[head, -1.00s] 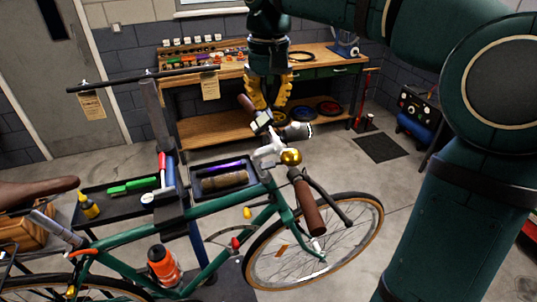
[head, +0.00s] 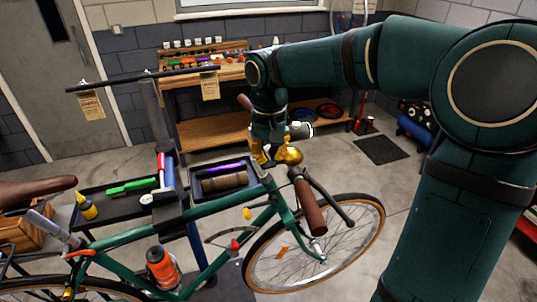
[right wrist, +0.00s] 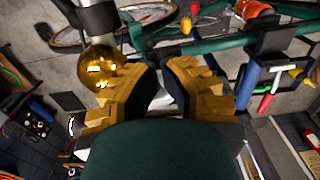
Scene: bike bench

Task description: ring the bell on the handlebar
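The golden domed bell (head: 289,155) sits on the handlebar of the green bike, beside the brown grip (head: 312,213). In the right wrist view the bell (right wrist: 97,68) is at the upper left, right next to one finger. My right gripper (head: 264,160) points down over the middle of the handlebar, just left of the bell. Its yellow fingers (right wrist: 160,70) converge to nearly meeting tips and hold nothing that I can see. Whether a finger touches the bell I cannot tell. My left gripper is not in view.
A repair stand with a black tool tray (head: 118,200) holds the bike at the left. A wooden workbench (head: 205,132) stands at the back. Open floor lies right of the front wheel (head: 372,235).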

